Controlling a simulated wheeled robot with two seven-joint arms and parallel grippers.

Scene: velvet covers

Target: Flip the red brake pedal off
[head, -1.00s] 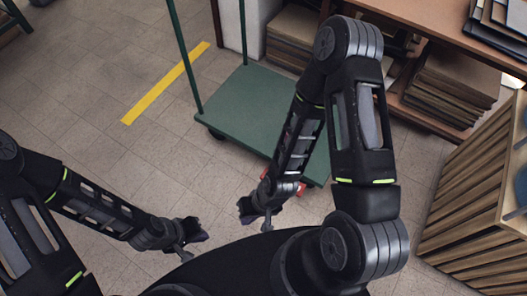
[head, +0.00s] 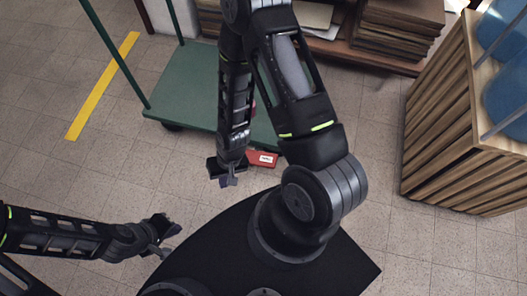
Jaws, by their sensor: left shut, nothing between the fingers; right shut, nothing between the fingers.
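The red brake pedal (head: 264,159) shows at the near edge of a green platform cart (head: 186,101), low by the floor. It carries a small white label, and my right arm hides its left part. My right gripper (head: 226,180) is shut and empty, to the left of the pedal and a little nearer to me. It looks apart from the pedal. My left gripper (head: 163,237) is shut and empty, low at the left over the floor, well away from the pedal.
The cart's green upright poles (head: 113,50) rise at the far left. A yellow floor stripe (head: 103,87) lies left of the cart. A wooden rack (head: 440,130) with blue rounded things stands at the right. Shelves with stacked boards (head: 398,30) stand behind. Tiled floor is clear at the left.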

